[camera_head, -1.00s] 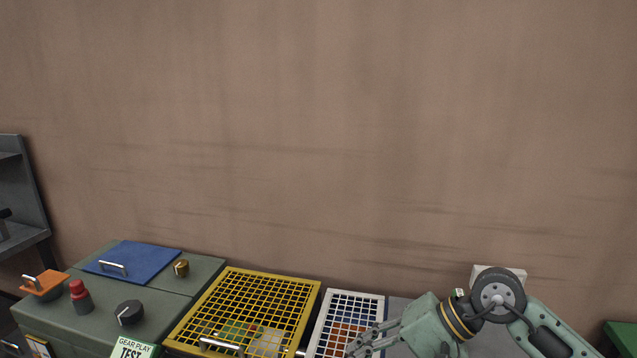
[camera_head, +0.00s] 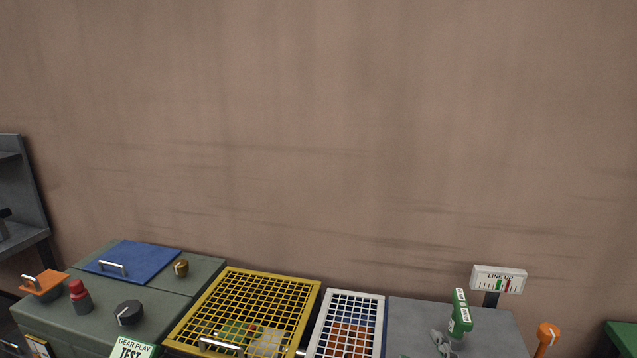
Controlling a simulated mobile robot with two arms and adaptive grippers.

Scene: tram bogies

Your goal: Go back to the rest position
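My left gripper is not in view. No held object shows.
A green-grey test bench (camera_head: 75,322) with a blue lid (camera_head: 134,262) and knobs stands at left. Beside it are a yellow mesh guard (camera_head: 240,296), a white mesh guard (camera_head: 347,324), a grey top (camera_head: 415,318), a LINE UP gauge (camera_head: 498,279) and an orange knob (camera_head: 547,335).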

